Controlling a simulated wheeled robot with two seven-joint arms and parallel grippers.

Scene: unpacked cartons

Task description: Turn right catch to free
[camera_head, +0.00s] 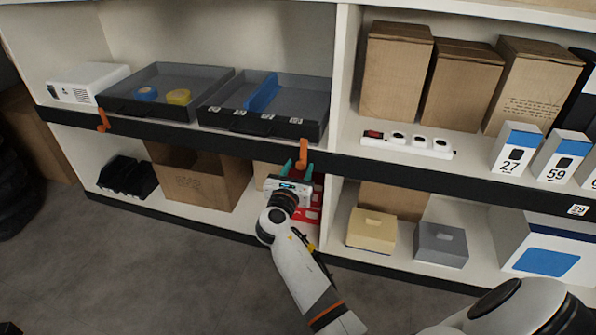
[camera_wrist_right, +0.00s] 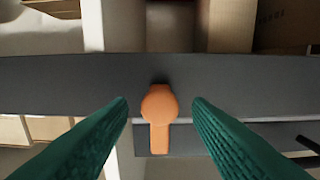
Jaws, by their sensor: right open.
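The right catch (camera_head: 303,152) is an orange lever on the dark shelf rail, below the right grey tray (camera_head: 312,131). It stands about upright in the head view. In the right wrist view the catch (camera_wrist_right: 159,112) has a round hub on the rail and a narrow arm lying over a dark grey panel. My right gripper (camera_head: 294,170) is open just in front of and below the catch. In the right wrist view its green fingers (camera_wrist_right: 160,118) lie either side of the catch, with a gap on both sides. My left gripper is not in view.
A second orange catch (camera_head: 103,121) sits on the rail at left, under the left tray (camera_head: 215,82). A white divider (camera_head: 340,80) stands right of my gripper. An open carton (camera_head: 200,180) and a red item (camera_head: 317,195) are on the lower shelf.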

